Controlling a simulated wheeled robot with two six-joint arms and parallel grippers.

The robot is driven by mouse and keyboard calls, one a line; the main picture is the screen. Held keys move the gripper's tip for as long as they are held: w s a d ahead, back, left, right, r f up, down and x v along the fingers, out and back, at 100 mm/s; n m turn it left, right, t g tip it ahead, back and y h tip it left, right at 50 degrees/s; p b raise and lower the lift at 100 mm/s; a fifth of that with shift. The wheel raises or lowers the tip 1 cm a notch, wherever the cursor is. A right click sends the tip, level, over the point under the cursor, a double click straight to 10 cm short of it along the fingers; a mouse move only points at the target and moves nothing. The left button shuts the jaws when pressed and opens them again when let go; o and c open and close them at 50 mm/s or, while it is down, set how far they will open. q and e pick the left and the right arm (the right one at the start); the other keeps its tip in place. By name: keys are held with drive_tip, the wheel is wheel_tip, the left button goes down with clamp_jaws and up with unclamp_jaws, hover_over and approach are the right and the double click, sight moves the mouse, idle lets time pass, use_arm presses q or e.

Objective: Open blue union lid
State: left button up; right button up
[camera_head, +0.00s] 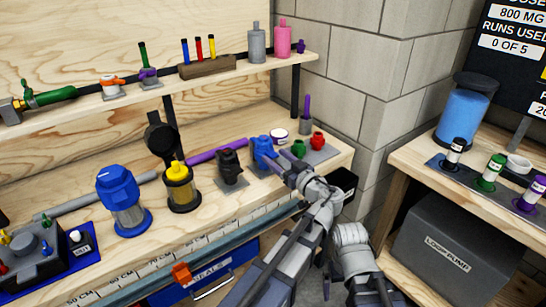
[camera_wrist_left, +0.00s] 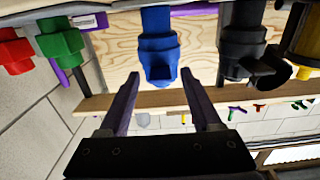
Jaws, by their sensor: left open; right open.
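The blue union (camera_head: 263,153) stands on the workbench toward its right end, with a blue lid part at its top. In the left wrist view the blue union (camera_wrist_left: 159,58) sits ahead of my left gripper, roughly in line with the gap between the fingers. My left gripper (camera_head: 287,166) is open and close to the union. In the left wrist view its two dark purple fingers (camera_wrist_left: 165,85) are apart with nothing between them. My right gripper (camera_head: 352,285) is low at the bottom edge, partly cut off, open and away from the bench.
A black union (camera_head: 230,167) stands just left of the blue one. Green (camera_head: 299,149) and red (camera_head: 318,141) fittings stand close on the right. A yellow-topped filter (camera_head: 180,185) and a blue filter housing (camera_head: 124,200) are further left. A shelf (camera_head: 100,102) runs above the bench.

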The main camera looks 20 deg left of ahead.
use_arm(q)
drive_tip(key=shift+c, duration=0.2)
clamp_jaws()
idle(1.1)
